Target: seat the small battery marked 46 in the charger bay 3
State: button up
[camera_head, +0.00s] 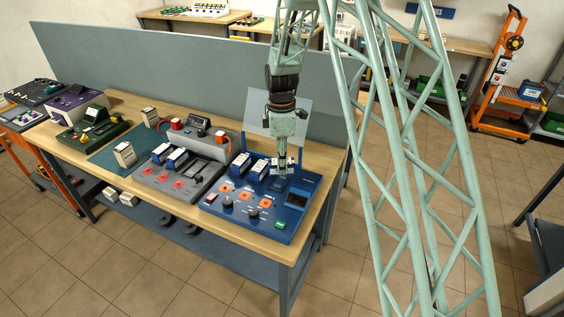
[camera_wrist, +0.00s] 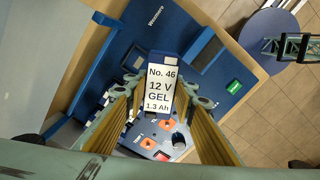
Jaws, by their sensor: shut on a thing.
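My gripper (camera_head: 282,160) is shut on the small battery marked No. 46, whose white label (camera_wrist: 160,88) faces the wrist camera between the two yellow-lined fingers. The label reads 12 V GEL 1.3 Ah. The gripper points down over the rear part of the blue charger (camera_head: 239,211), right of two blue-and-white batteries (camera_head: 250,166) standing in it. The charger also fills the middle of the wrist view (camera_wrist: 145,40). The battery and fingers cover the spot beneath, so bay 3 cannot be made out, nor whether the battery touches the charger.
A grey charger (camera_head: 150,181) with more batteries stands left of the blue one. Two loose pale batteries (camera_head: 125,154) are farther left on a green mat. A clear panel (camera_head: 262,105) stands behind the blue charger, before the grey partition (camera_head: 170,70).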

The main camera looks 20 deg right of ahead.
jog(key=n+p, duration=0.1)
jog(key=n, duration=0.1)
jog(key=w+n+p, duration=0.1)
jog(key=n, duration=0.1)
jog(key=n+p, duration=0.1)
jog(key=n, duration=0.1)
jog(key=shift+w+f+n+p, duration=0.1)
jog(key=shift+w+n+p, duration=0.25)
jog(key=shift+n+p, duration=0.05)
jog(key=n+p, duration=0.2)
jog(key=n, duration=0.1)
jog(key=w+n, duration=0.1)
jog(key=n, duration=0.1)
jog(key=shift+f+p, duration=0.3)
jog(key=shift+p, duration=0.1)
jog(key=shift+f, duration=0.25)
jog(key=shift+f+b, duration=0.8)
jog(key=shift+f, duration=1.85)
jog(key=shift+b, duration=0.5)
dwell(0.4)
jog(key=shift+f+b, duration=0.4)
jog(key=shift+f, duration=0.2)
dwell(0.8)
jog(key=o, duration=0.9)
